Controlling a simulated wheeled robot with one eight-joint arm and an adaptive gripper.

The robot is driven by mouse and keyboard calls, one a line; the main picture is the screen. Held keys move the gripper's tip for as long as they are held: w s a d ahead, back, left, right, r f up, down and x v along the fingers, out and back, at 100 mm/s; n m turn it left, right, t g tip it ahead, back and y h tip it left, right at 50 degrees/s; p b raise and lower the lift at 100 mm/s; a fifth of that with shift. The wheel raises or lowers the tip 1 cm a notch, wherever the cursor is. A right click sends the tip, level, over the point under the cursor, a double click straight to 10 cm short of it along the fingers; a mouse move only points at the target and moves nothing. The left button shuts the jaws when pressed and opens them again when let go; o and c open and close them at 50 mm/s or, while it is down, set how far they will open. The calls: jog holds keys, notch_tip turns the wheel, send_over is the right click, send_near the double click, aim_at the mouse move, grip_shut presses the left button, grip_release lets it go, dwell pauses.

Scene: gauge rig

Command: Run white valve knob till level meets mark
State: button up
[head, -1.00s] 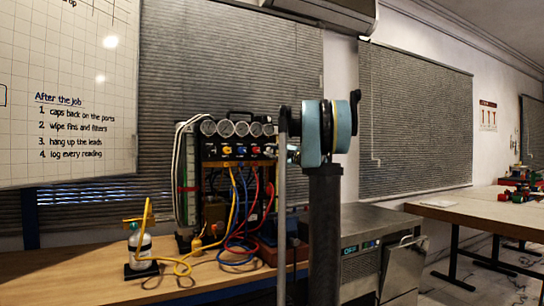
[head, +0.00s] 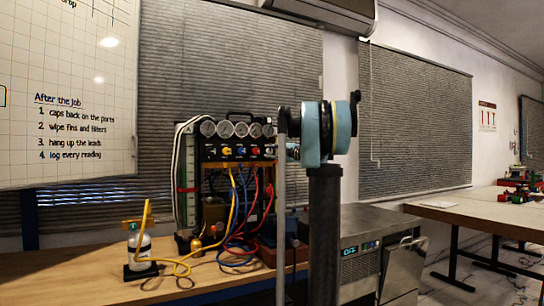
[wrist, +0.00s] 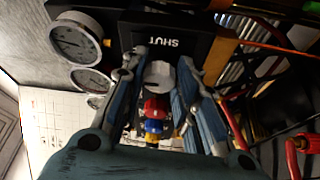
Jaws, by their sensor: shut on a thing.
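In the wrist view the white valve knob (wrist: 159,75) sits between the two blue-grey fingers of my gripper (wrist: 162,66), which is shut on it. The knob is on a dark panel with a "SHUT" label, which appears upside down. In the head view my arm stands in front of the rig's right end and hides the white knob and the grip. The tall, narrow level column (head: 189,160) is at the rig's left side, with a green strip and a red mark (head: 188,190). It is too small to read the level against the mark.
Round gauges (head: 225,129) line the rig's top, above yellow, blue and red knobs. Coloured hoses (head: 236,215) hang in front and trail over the wooden bench (head: 90,280). A white bottle (head: 140,246) stands at left. A metal cabinet (head: 365,240) is at right.

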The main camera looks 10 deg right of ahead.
jog(key=shift+s+a+f, duration=0.1)
jog(key=shift+f, duration=0.1)
jog(key=o, duration=1.1)
jog(key=shift+c, duration=0.2)
jog(key=shift+r, duration=0.1)
jog(key=shift+s+d, duration=0.15)
jog(key=shift+d, duration=0.15)
jog(key=v, duration=1.1)
